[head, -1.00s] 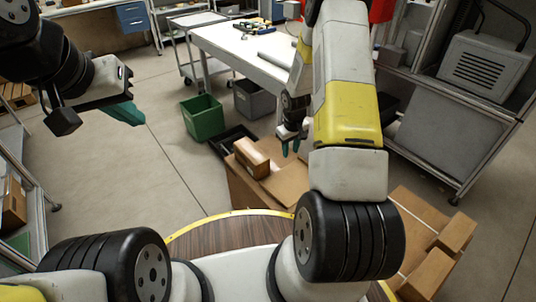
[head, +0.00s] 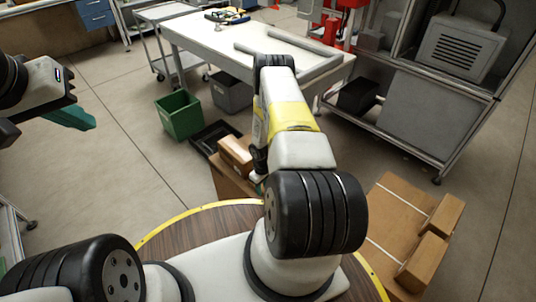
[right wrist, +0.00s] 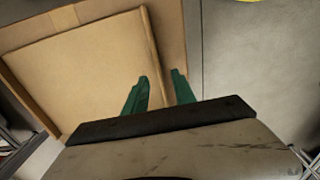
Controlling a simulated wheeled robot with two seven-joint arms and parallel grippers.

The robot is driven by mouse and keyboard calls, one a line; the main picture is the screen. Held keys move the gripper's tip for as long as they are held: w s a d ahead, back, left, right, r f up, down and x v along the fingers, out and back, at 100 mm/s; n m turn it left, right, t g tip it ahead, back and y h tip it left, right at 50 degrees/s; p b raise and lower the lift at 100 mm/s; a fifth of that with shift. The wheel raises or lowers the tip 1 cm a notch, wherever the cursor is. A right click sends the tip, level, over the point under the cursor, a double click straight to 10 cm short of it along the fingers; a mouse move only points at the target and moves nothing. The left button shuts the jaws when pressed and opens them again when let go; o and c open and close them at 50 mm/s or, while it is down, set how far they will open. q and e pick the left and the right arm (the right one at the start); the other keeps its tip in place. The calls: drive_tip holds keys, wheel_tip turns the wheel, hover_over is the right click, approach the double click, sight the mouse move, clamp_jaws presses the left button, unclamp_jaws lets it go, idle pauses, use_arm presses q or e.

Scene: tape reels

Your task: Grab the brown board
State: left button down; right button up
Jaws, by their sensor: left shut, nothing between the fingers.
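A brown board (right wrist: 85,70), flat and cardboard-coloured, fills the left of the right wrist view, within a larger brown cardboard frame or box. My right gripper (right wrist: 160,90) has its two green fingers apart, with the board's right edge running down between them. I cannot tell whether they touch it. In the head view my right arm hides the board and most of that gripper; only a bit of green (head: 260,186) shows beside the carton. My left gripper (head: 82,121) is shut and empty at the far left, away from the board.
A brown carton (head: 236,153) sits at the top of a cardboard box (head: 228,183) near my right arm. A green bin (head: 180,115), grey bin (head: 232,95) and white table (head: 200,38) stand beyond. Another cardboard piece with cartons (head: 428,262) lies at right. Floor at left is clear.

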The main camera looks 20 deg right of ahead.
drive_tip(key=shift+f, duration=0.85)
drive_tip(key=shift+c, duration=0.4)
clamp_jaws()
drive_tip(key=shift+r, duration=0.1)
